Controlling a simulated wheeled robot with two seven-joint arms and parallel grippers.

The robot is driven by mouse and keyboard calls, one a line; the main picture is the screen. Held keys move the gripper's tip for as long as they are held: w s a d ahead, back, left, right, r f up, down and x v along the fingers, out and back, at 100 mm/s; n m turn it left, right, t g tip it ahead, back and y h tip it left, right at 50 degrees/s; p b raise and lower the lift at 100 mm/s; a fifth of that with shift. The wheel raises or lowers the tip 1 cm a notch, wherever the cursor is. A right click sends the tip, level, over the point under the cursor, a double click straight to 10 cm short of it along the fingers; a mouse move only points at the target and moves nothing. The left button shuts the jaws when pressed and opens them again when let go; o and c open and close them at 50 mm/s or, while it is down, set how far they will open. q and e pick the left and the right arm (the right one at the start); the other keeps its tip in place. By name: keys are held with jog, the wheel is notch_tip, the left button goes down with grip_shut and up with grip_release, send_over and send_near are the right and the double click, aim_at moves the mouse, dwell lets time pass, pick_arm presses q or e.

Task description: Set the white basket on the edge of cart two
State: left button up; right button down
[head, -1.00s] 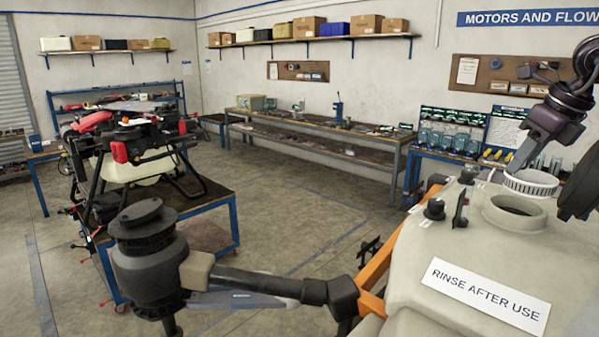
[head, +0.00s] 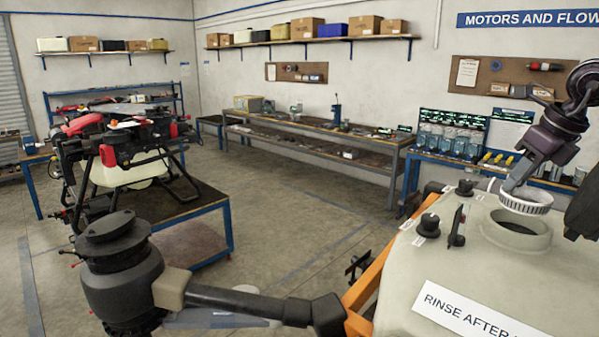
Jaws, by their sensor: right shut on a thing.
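The white basket (head: 537,205) is a short ribbed ring at the right, just above or behind the round open neck of the pale tank (head: 400,283). I cannot tell its exact height over the neck. My right gripper (head: 512,190) reaches down from the upper right and is shut on the basket's rim at its left side. My left gripper is not in view. A blue-framed cart (head: 231,232) with a dark top stands at the left. No cart number is readable, so I cannot tell which is cart two.
A red and black drone (head: 125,150) stands on the left cart. A dark motor on an arm (head: 120,270) crosses the lower left, close to me. The tank has black caps and a "RINSE AFTER USE" label. A workbench (head: 320,140) lines the back wall. The middle floor is clear.

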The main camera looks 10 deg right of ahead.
aim_at(514, 198)
jog(key=f, duration=0.4)
jog(key=shift+w+d+f, duration=0.3)
jog(key=shift+w, duration=0.1)
jog(key=shift+f, duration=0.15)
jog(key=shift+s+a, duration=0.1)
jog(key=shift+s, duration=0.05)
